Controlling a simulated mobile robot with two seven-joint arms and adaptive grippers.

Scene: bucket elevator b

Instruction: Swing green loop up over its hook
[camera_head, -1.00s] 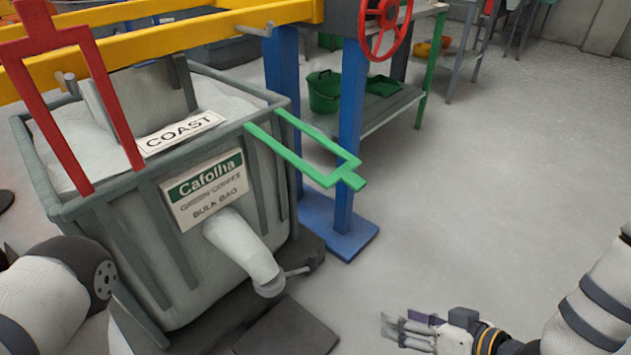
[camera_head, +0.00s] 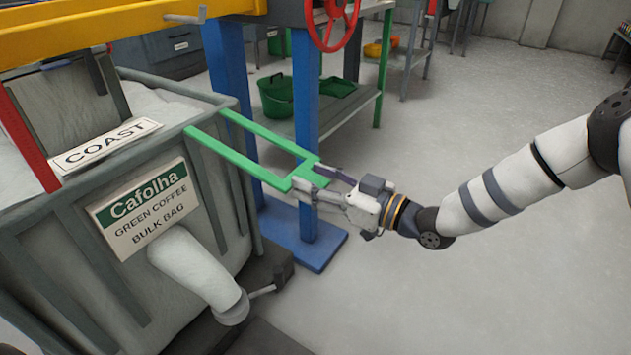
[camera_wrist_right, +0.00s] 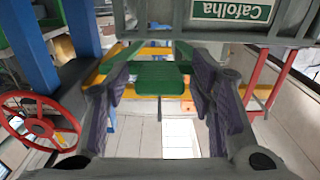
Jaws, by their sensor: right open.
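The green loop (camera_head: 237,158) sticks out low from the bag frame's near right side, hanging below the yellow beam. My right gripper (camera_head: 316,180) is at the loop's outer end, with its fingers open around the end tab. In the right wrist view the green loop (camera_wrist_right: 157,72) shows between the two purple-padded fingers, with a gap on each side. A grey peg-like hook (camera_head: 186,17) sits on the yellow beam (camera_head: 110,36), above the loop's inner end. My left gripper is out of view.
The grey bulk container (camera_head: 60,240) with the Cafolha sign (camera_head: 145,208) fills the left. A red loop (camera_head: 28,140) stands raised at the far left. A blue post (camera_head: 305,110) and red handwheel (camera_head: 332,22) stand behind my gripper. Floor at lower right is clear.

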